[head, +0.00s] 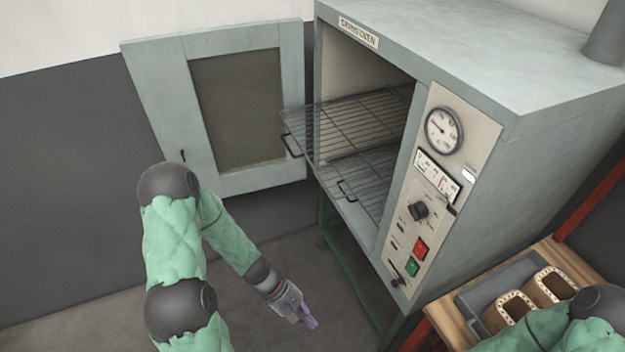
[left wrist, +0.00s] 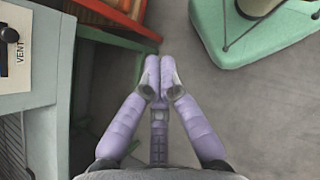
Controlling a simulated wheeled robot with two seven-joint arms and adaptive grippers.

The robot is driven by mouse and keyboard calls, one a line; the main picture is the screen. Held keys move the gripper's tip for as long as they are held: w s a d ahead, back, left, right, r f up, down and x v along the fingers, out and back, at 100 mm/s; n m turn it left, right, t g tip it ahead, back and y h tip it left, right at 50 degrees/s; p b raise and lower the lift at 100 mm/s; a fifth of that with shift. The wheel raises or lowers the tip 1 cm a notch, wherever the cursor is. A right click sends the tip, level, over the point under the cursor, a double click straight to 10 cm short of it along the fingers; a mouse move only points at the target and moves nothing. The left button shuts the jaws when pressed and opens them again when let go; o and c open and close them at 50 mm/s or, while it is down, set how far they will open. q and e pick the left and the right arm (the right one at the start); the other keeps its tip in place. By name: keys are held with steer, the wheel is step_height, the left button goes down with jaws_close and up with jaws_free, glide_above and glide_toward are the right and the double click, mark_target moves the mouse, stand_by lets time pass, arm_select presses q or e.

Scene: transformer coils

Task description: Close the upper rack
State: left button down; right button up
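The upper rack (head: 345,125) is a wire grid sticking out of the open front of the drying oven (head: 560,130). Its dark handle (head: 291,145) hangs at the front left edge, out beyond the opening. The lower rack (head: 365,175) sits below it, with its handle (head: 347,190) near the oven's front edge. My left gripper (head: 308,321) is below and in front of the oven, apart from both racks. In the left wrist view its purple fingers (left wrist: 159,76) are together with nothing between them. My right arm shows at the lower right, but its gripper is out of view.
The oven door (head: 290,80) stands wide open to the left. The control panel (head: 435,180) is right of the opening. A wooden table (head: 445,318) at the lower right bears a grey tray (head: 478,298) with coils (head: 553,286). The floor (head: 90,325) around my left gripper is clear.

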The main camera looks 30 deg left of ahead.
mark_target(386, 165)
arm_select(q)
steer(key=w+a+r+n+t+h+p, duration=0.1)
steer(key=w+a+r+n+t, duration=0.4)
steer(key=r, duration=0.4)
steer(key=w+a+r+n+t+h, duration=0.1)
steer(key=w+a+r+n+t, duration=0.25)
steer(key=a+r, duration=0.45)
steer(key=w+a+r+n+t+h+p, duration=0.1)
steer(key=w+a+r+n+t, duration=0.2)
steer(key=w+a+r+t, duration=0.5)
steer(key=w+d+b, duration=0.1)
steer(key=w+d, duration=0.1)
steer(key=d, duration=0.1)
steer(key=w+d+r+g+b, duration=0.1)
steer(key=w+d, duration=0.1)
steer(key=d, duration=0.2)
steer(key=w+d+r+g+b, duration=0.1)
steer(key=w+d, duration=0.2)
steer(key=d, duration=0.1)
steer(key=shift+d+r+g, duration=0.15)
steer(key=shift+d+g, duration=0.1)
steer(key=shift+d, duration=0.1)
steer(key=x, duration=2.2)
steer(key=shift+w+d+b, duration=0.3)
steer(key=shift+w, duration=0.15)
steer(key=shift+r, duration=0.15)
